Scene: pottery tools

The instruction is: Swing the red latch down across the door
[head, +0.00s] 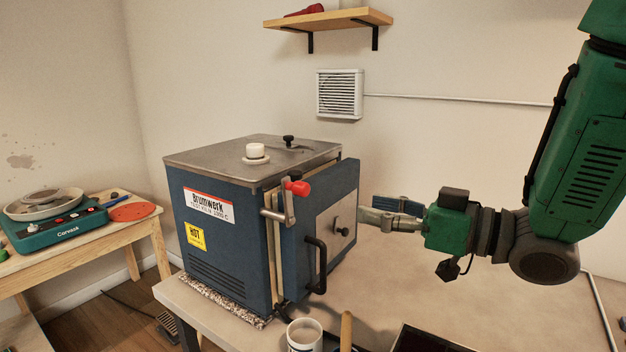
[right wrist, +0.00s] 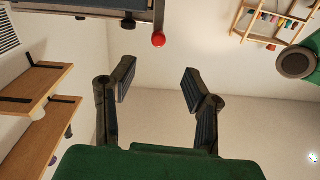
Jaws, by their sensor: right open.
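The blue kiln (head: 225,240) stands on the table, with its door (head: 335,215) on the right side. A pale strip shows between door and body, and the door looks slightly ajar. The red latch (head: 297,187) has a red knob on a grey lever at the top of the door's left edge; the knob is up. The red knob also shows in the right wrist view (right wrist: 158,39), beyond my fingers. My right gripper (head: 372,211) is open and empty, just right of the door, pointing left; it spans the middle of the right wrist view (right wrist: 158,85). My left gripper is not in view.
A black door handle (head: 317,265) sticks out from the door. A white mug (head: 304,336) and a dark tray (head: 425,340) stand at the table's front edge. The table (head: 450,295) is clear below my right arm. A wooden shelf (head: 330,18) hangs above.

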